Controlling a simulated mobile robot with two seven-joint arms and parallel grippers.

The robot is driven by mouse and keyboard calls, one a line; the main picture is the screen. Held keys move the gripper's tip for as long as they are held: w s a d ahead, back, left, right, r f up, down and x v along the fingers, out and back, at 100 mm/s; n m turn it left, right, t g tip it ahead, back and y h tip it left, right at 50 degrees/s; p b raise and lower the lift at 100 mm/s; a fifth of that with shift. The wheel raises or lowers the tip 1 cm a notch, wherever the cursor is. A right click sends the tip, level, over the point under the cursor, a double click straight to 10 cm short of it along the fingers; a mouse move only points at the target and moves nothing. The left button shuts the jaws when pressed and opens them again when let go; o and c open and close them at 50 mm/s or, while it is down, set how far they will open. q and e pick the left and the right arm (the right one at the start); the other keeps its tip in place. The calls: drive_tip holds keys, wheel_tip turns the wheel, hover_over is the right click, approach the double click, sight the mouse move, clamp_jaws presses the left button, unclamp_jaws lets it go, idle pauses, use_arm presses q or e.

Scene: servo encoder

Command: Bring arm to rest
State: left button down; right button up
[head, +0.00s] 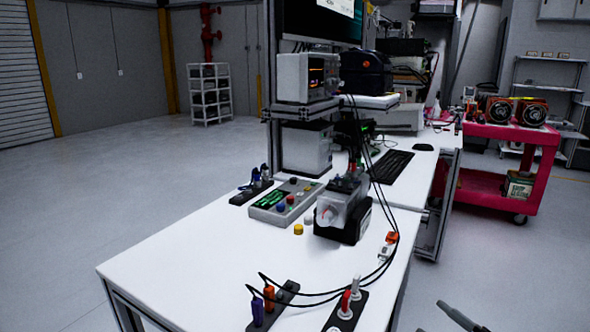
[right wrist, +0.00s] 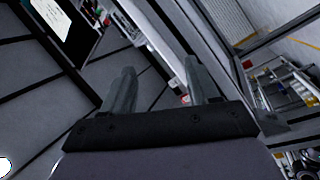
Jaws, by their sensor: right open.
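My right gripper (head: 462,318) shows only as a grey tip at the bottom right edge of the head view, beyond the table's right edge. In the right wrist view its two fingers (right wrist: 160,85) stand apart with nothing between them, so it is open and empty. The servo unit (head: 341,207), a clear-fronted box on a black base, stands on the white table (head: 190,255). A control box (head: 287,201) with coloured buttons lies beside it. My left gripper is in neither view.
Black cables (head: 390,250) loop over the table's right side to plugs in a black holder (head: 285,294) and a second holder (head: 346,312) at the front. A red cart (head: 550,150) stands at the back right. The floor (head: 60,210) at the left is clear.

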drive_tip(key=s+a+f+m+g+h+p, duration=0.2)
drive_tip(key=s+a+f+m+h, duration=0.1)
drive_tip(key=s, duration=0.4)
drive_tip(key=s+a+f+m+g+h+p, duration=0.1)
drive_tip(key=s+a+f+m+h+p, duration=0.1)
drive_tip(key=s+f+m, duration=0.3)
drive_tip(key=s+a+f+m+g+h+p, duration=0.2)
drive_tip(key=s+a+f+m+h, duration=0.1)
drive_tip(key=s+m, duration=0.4)
drive_tip(key=s+h, duration=0.1)
drive_tip(key=s, duration=0.1)
drive_tip(key=shift+s+a+f+m+g+h, duration=0.3)
drive_tip(key=shift+a+f+m+h, duration=0.05)
drive_tip(key=shift+f+m+h, duration=0.05)
drive_tip(key=c, duration=0.3)
drive_tip(key=shift+d, duration=0.15)
